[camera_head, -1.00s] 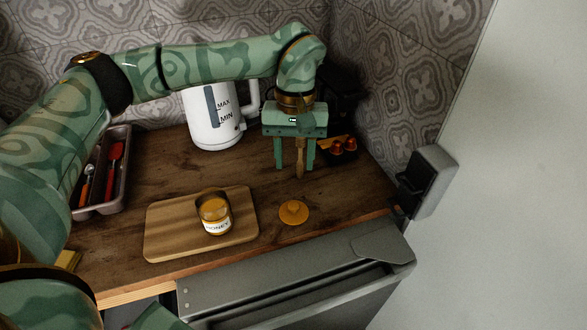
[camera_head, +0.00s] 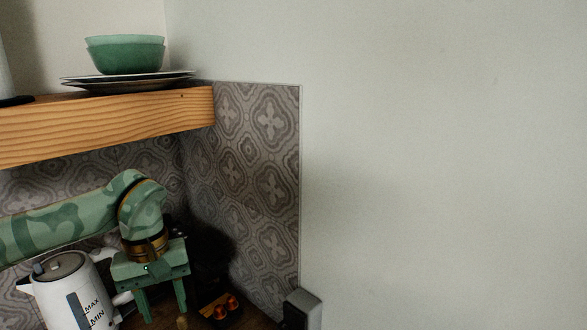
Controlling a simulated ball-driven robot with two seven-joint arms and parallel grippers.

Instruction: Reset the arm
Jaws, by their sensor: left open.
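My left gripper (camera_head: 163,312) hangs from my green patterned arm at the lower left of the head view. Its two fingers point down and are spread apart, with nothing held between them. A small wooden piece (camera_head: 182,322) shows just below the right-hand finger, mostly cut off by the bottom edge. The gripper is to the right of the white kettle (camera_head: 75,295). My right gripper is not in view.
A wooden shelf (camera_head: 110,125) above my left arm holds stacked plates (camera_head: 120,82) and green bowls (camera_head: 125,55). A dark holder with orange-topped items (camera_head: 222,308) stands right of the gripper.

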